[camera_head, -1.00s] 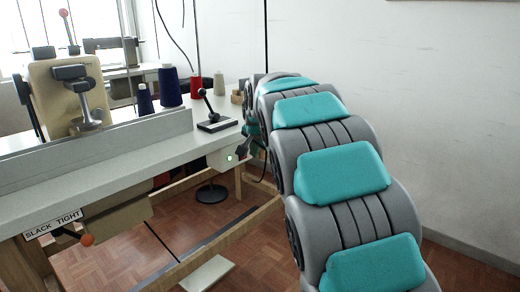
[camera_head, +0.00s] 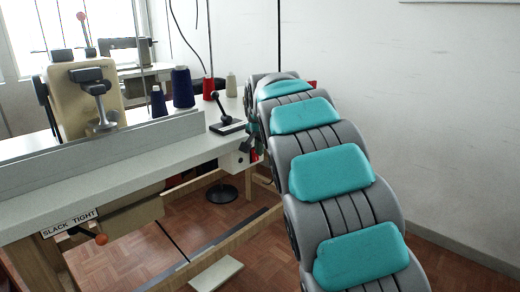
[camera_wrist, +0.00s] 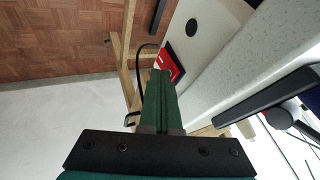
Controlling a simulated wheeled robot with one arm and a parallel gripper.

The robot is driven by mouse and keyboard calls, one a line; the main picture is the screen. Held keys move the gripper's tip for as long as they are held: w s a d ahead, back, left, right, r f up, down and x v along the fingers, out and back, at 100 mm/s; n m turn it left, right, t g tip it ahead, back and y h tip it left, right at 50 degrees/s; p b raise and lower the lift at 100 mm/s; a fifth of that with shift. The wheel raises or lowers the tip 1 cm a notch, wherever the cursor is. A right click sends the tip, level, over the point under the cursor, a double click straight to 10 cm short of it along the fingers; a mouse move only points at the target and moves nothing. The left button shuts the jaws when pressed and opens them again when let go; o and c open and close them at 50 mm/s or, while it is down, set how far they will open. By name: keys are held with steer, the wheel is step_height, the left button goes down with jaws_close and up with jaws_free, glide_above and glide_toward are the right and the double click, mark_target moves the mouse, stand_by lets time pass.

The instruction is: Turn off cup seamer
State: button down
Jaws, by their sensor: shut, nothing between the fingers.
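In the wrist view, a red plate with a dark part (camera_wrist: 171,64), seemingly a switch, sits on the pale box (camera_wrist: 212,22) at the table's edge. A dark round spot (camera_wrist: 191,27), perhaps a lamp, is on the same box. In the head view the box (camera_head: 232,161) hangs under the table's right end, and no green light shows on it. My gripper (camera_wrist: 160,74) is shut and empty, its green fingertips right beside the red plate. I cannot tell whether they touch. In the head view my arm hides most of the gripper and plate.
A black lever on a base (camera_head: 226,124) stands on the table's right end, near my wrist. Thread cones (camera_head: 181,88) stand behind it. An orange-knobbed lever (camera_head: 101,239) is under the SLACK TIGHT label (camera_head: 69,223).

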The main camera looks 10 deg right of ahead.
steer(key=shift+r+p, duration=0.45)
steer(key=shift+r, duration=0.35)
steer(key=shift+s, duration=0.1)
steer(key=v, duration=1.1)
steer(key=shift+s+d+r, duration=0.15)
steer(key=shift+s+d, duration=0.35)
steer(key=shift+d, duration=0.15)
